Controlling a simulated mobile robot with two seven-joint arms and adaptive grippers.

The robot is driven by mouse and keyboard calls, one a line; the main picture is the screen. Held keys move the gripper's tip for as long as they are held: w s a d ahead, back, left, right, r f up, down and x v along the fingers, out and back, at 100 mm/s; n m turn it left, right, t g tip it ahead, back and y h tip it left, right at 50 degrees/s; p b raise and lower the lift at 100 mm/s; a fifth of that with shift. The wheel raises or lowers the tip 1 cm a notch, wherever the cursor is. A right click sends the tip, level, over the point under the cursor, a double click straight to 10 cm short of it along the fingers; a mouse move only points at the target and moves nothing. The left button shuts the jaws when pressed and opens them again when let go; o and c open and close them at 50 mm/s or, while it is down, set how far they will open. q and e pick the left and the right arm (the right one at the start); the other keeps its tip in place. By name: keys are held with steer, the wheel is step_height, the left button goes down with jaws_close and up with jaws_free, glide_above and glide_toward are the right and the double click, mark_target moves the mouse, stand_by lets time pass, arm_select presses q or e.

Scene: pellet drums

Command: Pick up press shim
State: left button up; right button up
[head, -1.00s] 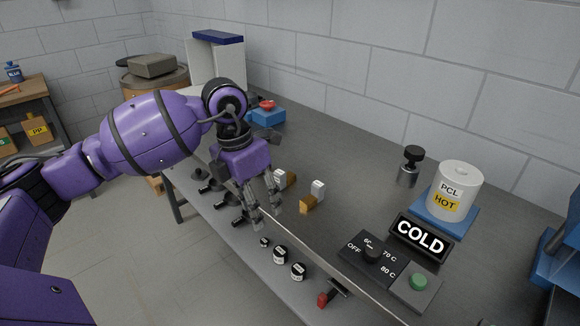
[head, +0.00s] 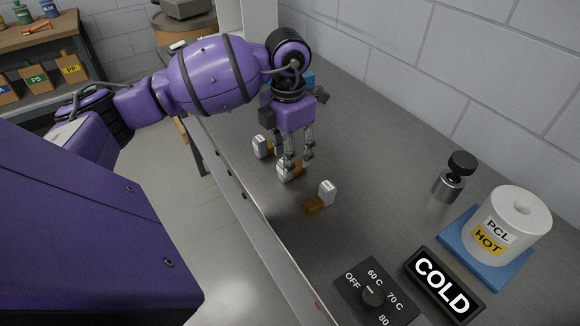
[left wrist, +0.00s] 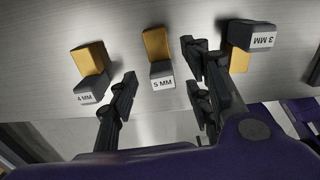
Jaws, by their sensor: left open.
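Three press shims stand in a row on the grey bench, each a brass-coloured block with a labelled end. In the left wrist view they read 4 MM (left wrist: 88,72), 5 MM (left wrist: 159,58) and 3 MM (left wrist: 247,46). In the head view one shim is at the far end (head: 261,147), one is partly hidden by the fingers (head: 285,174), and one is nearest (head: 320,198). My left gripper (head: 298,163) is open, pointing down at the middle shim. In the left wrist view its fingers (left wrist: 158,64) lie on either side of the 5 MM shim. My right gripper is out of view.
A PCL HOT roll (head: 507,226) sits on a blue pad (head: 452,232) at the right. The bench between shims and dial is clear.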

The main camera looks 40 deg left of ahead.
arm_select(q)
step_height(320, 180, down, 4)
steer(key=shift+w+d+r, duration=0.1)
steer(key=shift+d, duration=0.05)
steer(key=shift+f, duration=0.25)
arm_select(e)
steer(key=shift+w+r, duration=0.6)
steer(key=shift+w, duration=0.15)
arm_select(q)
steer(key=shift+c, duration=0.6)
jaws_close()
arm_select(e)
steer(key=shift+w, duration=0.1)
